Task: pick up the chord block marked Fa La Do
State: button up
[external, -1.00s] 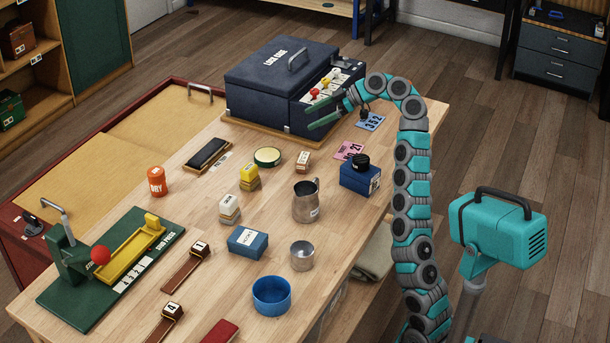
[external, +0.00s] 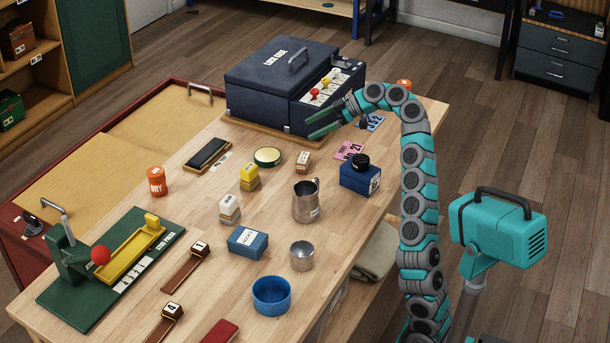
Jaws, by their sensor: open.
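I cannot read Fa La Do on any block, so I cannot tell which one is the chord block. Small blocks on the table are a yellow-topped one (external: 249,174), a white-topped one (external: 229,207), a little wooden one (external: 303,161) and a blue one with a white label (external: 248,242). My gripper (external: 319,125) is open, with its green fingers apart and pointing left. It hovers in front of the dark blue lock case, with nothing visible between the fingers.
The lock case (external: 270,75) stands at the back of the table (external: 345,262). A metal pitcher (external: 306,204), blue bowl (external: 271,296), navy box (external: 360,178) and green stamp press board (external: 100,295) take up room.

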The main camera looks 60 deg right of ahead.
aim_at(303, 163)
notch_tip(303, 163, down, 9)
jog(key=shift+a+r, duration=0.15)
jog(key=shift+f+p+x, duration=0.2)
jog(key=shift+f+x, duration=0.05)
jog(key=shift+x, duration=1.7)
jog(key=shift+f+p+x, duration=0.2)
jog(key=shift+f+x, duration=0.05)
jog(key=shift+x, duration=1.7)
jog(key=shift+s, duration=0.25)
jog(key=c, duration=1)
jog(key=shift+d, duration=0.25)
jog(key=shift+r, duration=0.1)
